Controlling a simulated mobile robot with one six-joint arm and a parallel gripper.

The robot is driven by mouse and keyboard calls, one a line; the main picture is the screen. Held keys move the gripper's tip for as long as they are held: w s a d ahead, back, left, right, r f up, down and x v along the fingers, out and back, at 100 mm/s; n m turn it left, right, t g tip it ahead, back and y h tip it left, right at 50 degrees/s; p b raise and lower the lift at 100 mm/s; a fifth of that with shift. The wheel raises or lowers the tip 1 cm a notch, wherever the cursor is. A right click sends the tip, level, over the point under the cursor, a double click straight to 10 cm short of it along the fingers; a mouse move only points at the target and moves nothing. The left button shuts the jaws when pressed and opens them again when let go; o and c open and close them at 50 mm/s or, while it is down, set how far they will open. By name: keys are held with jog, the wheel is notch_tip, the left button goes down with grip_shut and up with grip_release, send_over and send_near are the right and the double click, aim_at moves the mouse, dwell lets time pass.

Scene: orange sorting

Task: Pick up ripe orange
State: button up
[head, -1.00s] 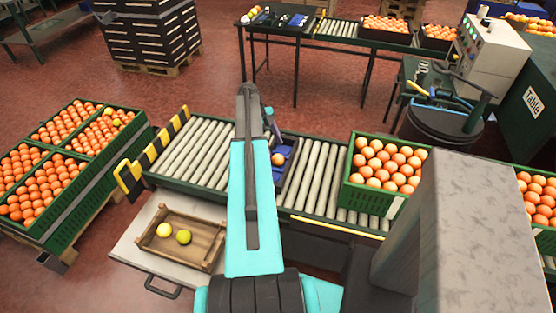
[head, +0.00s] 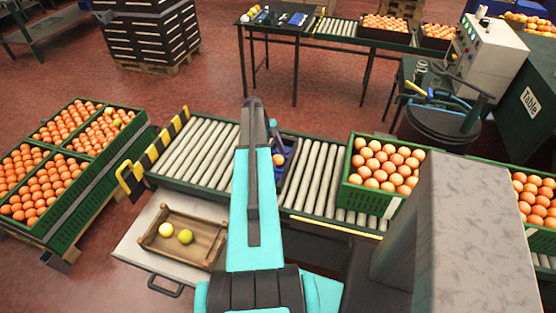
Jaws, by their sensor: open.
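A single orange (head: 278,159) lies on a blue section (head: 287,168) set into the roller conveyor, just right of my teal arm. The arm partly covers this blue section. A green crate full of oranges (head: 384,165) stands on the conveyor farther right. My arm reaches forward over the conveyor, with its dark upper link ending just left of the single orange. My gripper is hidden behind the arm, so its fingers and their distance from the orange do not show.
A wooden tray (head: 208,263) with a yellow and a green fruit sits on a pale surface at the lower left. Green crates of oranges (head: 83,209) stand at the far left. The conveyor rollers (head: 198,152) left of my arm are bare.

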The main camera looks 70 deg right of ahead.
dwell(0.3)
jog(key=c, duration=1.2)
jog(key=shift+o, duration=0.2)
jog(key=shift+r, duration=0.15)
notch_tip(320, 180, up, 10)
jog(key=b, duration=0.2)
jog(key=shift+b, duration=0.35)
